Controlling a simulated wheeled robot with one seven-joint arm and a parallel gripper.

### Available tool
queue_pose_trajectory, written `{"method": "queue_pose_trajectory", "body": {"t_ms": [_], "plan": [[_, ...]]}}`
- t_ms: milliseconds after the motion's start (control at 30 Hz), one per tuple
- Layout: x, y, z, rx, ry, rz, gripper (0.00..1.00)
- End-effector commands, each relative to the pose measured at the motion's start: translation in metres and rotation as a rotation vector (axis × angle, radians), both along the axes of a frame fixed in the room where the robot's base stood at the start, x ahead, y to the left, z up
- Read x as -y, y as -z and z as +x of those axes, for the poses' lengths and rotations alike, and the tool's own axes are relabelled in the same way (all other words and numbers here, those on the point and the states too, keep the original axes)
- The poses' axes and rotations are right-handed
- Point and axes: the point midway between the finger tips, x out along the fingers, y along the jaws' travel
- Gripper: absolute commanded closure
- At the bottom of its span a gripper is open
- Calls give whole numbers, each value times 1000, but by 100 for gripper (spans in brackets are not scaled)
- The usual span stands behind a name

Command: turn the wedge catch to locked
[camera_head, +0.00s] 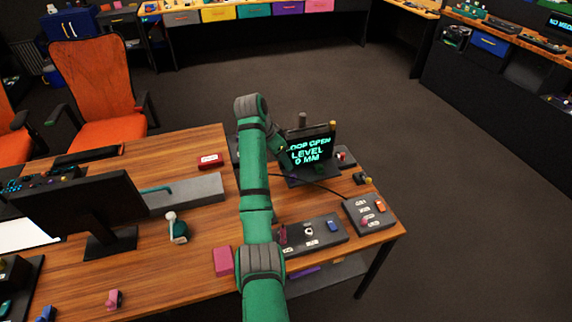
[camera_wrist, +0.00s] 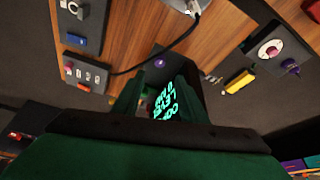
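My gripper (camera_wrist: 160,88) shows in the wrist view as two dark green fingers standing apart, with nothing seen held between them. In the head view its end is partly hidden beside the display screen (camera_head: 310,152), which carries glowing text including "OPEN", "LEVEL" and "0 MM". The screen (camera_wrist: 166,101) also shows between the fingers in the wrist view. A small box with a white disc and red centre (camera_wrist: 270,48) lies to the right of the fingers; it appears behind the screen in the head view (camera_head: 343,157). I cannot tell for certain which part is the wedge catch.
A grey control box with knobs (camera_head: 318,238) and another with several buttons (camera_head: 369,213) stand on the wooden desk (camera_head: 205,245). A cable runs near them. A yellow part (camera_wrist: 239,80) and a purple knob (camera_wrist: 290,66) lie right of the fingers. A monitor (camera_head: 90,205) stands left.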

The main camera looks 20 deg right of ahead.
Motion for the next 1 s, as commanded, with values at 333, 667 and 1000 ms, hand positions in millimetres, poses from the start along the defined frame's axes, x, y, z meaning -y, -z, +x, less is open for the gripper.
{"method": "queue_pose_trajectory", "body": {"t_ms": [333, 667, 1000], "plan": [[0, -4, -1, -1, 1, 0, 61], [-1, -12, -2, 22, -184, 17, 61], [14, -1, -22, 1, -379, 2, 61]]}}
